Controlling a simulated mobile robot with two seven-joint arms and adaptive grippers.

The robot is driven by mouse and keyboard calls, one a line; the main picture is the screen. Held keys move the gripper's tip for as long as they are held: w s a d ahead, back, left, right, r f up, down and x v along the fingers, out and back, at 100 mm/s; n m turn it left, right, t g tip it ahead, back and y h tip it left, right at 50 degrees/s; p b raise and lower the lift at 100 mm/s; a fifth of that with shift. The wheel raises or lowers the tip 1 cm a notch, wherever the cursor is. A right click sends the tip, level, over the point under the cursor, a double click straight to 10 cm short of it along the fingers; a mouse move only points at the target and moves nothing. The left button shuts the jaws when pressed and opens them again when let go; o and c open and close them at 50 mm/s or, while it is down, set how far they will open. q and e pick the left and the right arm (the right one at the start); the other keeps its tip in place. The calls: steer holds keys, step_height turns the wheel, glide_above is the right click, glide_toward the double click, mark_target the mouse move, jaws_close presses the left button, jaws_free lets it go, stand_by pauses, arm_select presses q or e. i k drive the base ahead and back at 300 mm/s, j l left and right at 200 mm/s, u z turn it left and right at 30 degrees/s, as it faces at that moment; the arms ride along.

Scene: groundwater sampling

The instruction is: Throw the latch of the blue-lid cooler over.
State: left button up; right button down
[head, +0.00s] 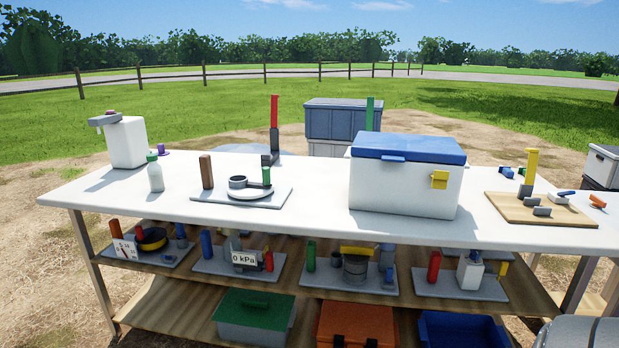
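The blue-lid cooler (405,185) stands on the white table, right of the middle, with a white body. Its blue lid (410,147) looks closed. I cannot tell from here whether the latch is engaged. A small blue tab (393,158) juts from the lid's front edge. Neither of my grippers shows in the head view.
A board with a round dish (250,194) lies left of the cooler, and a wooden board (520,208) lies to its right. The lower shelf holds several trays. The table just left of the cooler is bare.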

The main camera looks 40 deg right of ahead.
mark_target(440, 177)
steer(key=z, duration=1.05)
